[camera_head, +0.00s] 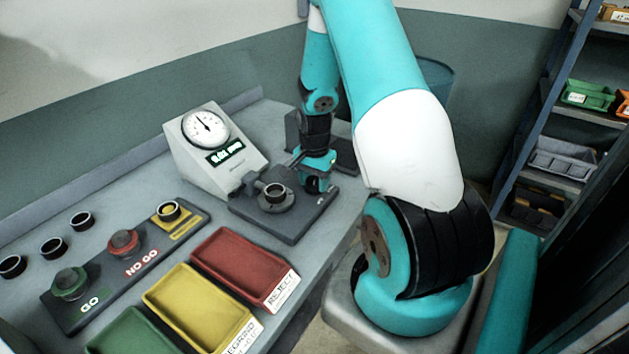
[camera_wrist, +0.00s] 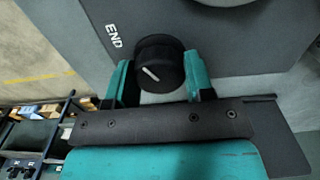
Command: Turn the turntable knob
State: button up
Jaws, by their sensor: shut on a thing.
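The turntable knob (camera_wrist: 158,62) is a black round knob with a white pointer line, beside a white END mark (camera_wrist: 113,36) in the wrist view. My gripper (camera_wrist: 160,84) has its two teal fingers on either side of the knob, shut on it. In the head view my gripper (camera_head: 314,183) is at the right part of the dark turntable base (camera_head: 287,228), and it hides most of the knob. A metal ring (camera_head: 275,192) sits on the round turntable on that base.
A dial gauge (camera_head: 205,128) with a digital display stands behind the base. A GO/NO GO block (camera_head: 108,262) and several loose rings lie to the left. Red (camera_head: 243,262), yellow (camera_head: 201,300) and green (camera_head: 135,335) trays line the front edge. Shelves (camera_head: 556,150) stand at right.

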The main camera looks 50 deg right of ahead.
aim_at(314, 179)
dwell(0.4)
jog(key=o, duration=0.9)
jog(key=shift+r, duration=0.1)
notch_tip(314, 179, up, 17)
jog(key=shift+r+b, duration=0.2)
jog(key=shift+b, duration=0.8)
